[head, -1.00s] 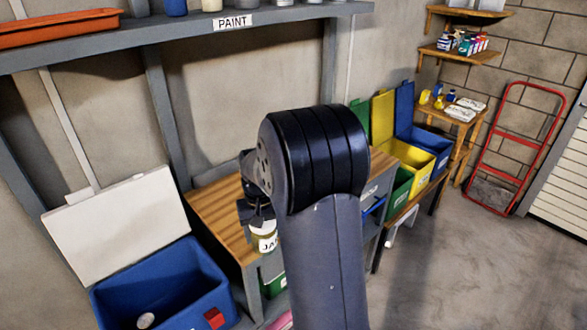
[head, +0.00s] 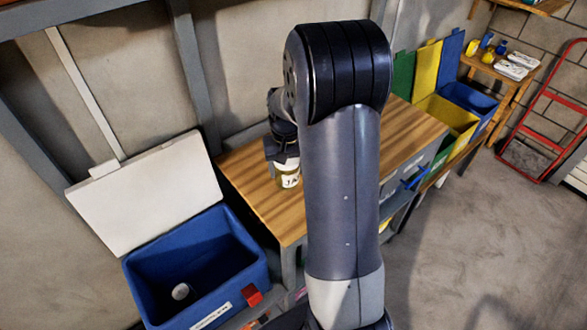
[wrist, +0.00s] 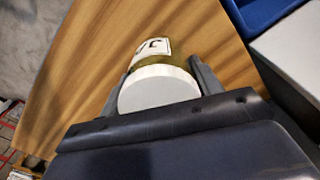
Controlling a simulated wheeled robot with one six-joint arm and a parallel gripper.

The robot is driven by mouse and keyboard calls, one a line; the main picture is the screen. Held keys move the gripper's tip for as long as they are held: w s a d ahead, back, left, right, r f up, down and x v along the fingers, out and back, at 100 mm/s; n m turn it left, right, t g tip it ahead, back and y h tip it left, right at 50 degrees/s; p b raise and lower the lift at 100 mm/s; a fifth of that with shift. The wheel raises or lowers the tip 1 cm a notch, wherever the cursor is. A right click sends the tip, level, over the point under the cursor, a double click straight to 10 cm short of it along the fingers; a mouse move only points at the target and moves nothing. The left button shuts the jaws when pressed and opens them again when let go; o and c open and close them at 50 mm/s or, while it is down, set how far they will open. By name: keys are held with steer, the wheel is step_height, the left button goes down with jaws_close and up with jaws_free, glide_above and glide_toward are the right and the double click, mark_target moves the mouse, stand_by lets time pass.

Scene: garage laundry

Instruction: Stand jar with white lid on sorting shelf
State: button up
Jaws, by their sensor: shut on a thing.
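The jar (head: 288,178) has a round white lid (wrist: 158,92), an olive-green body and a white label with dark letters. My gripper (wrist: 166,74) is shut on it, one finger on each side, with the lid facing the wrist camera. The jar is over the wooden top of a grey bench (head: 262,207), near its left part. I cannot tell whether its base touches the wood. My arm hides much of the bench in the head view. No shelf in view can be surely told as the sorting shelf.
A blue bin (head: 205,268) with a raised white lid (head: 150,200) stands left of the bench. Green, yellow (head: 445,115) and blue open bins stand beyond it at right. A red hand truck (head: 545,115) stands far right. The floor at right is clear.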

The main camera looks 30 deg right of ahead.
mark_target(287, 178)
steer(key=shift+f+p, duration=0.3)
steer(key=shift+f, duration=1.85)
steer(key=shift+f, duration=0.2)
steer(key=o, duration=1.1)
steer(key=shift+r, duration=0.1)
step_height(287, 178, up, 12)
steer(key=shift+r+b, duration=0.15)
steer(key=shift+b, duration=0.5)
